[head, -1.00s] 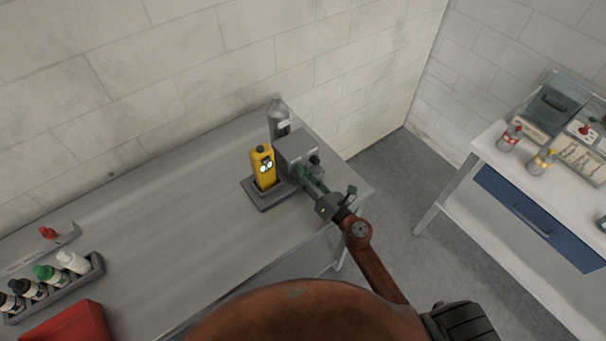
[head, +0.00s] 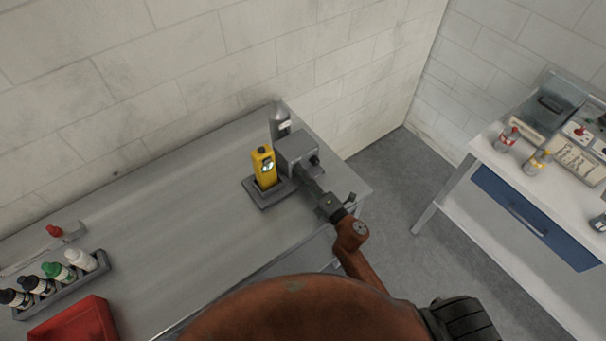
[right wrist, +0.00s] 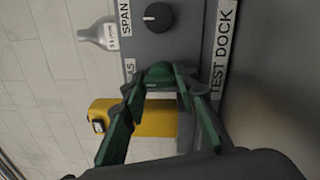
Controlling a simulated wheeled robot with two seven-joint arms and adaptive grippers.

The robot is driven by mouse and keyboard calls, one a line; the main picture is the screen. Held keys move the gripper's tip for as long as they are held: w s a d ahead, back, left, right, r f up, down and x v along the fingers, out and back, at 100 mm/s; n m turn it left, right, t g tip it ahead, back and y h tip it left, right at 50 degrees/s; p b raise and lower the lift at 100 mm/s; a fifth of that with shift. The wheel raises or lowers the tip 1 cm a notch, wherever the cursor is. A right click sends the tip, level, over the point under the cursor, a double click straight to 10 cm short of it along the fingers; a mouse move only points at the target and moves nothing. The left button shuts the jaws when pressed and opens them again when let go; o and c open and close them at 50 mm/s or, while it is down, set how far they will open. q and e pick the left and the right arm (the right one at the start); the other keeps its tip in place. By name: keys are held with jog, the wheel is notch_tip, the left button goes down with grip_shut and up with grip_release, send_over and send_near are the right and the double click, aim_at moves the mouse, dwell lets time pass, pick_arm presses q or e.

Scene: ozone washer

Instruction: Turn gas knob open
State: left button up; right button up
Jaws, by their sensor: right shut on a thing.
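A grey test dock box (head: 300,149) stands near the right end of the metal bench; its face also shows in the right wrist view (right wrist: 187,18). My right gripper (head: 308,180) reaches it from the lower right. In the right wrist view, its green fingers (right wrist: 158,86) are shut on a green knob (right wrist: 158,70) on the dock face. The fingers partly hide this knob, and the label beside it is only partly readable. A black knob (right wrist: 157,18) with a white mark sits above it, beside the SPAN label. My left gripper is not in view.
A yellow device (head: 263,170) stands on a dark base left of the dock. A grey gas cylinder (head: 279,121) is behind it. A bottle rack (head: 93,270) and red bin (head: 75,325) are at the lower left. The bench middle is clear. A second table (head: 455,185) stands right.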

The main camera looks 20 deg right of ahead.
jog(key=shift+f+m, duration=0.15)
jog(key=shift+m, duration=0.25)
jog(key=o, duration=1)
jog(key=shift+d, duration=0.1)
jog(key=shift+c, duration=0.2)
jog(key=shift+o, duration=0.2)
jog(key=shift+s, duration=0.1)
jog(key=v, duration=1.2)
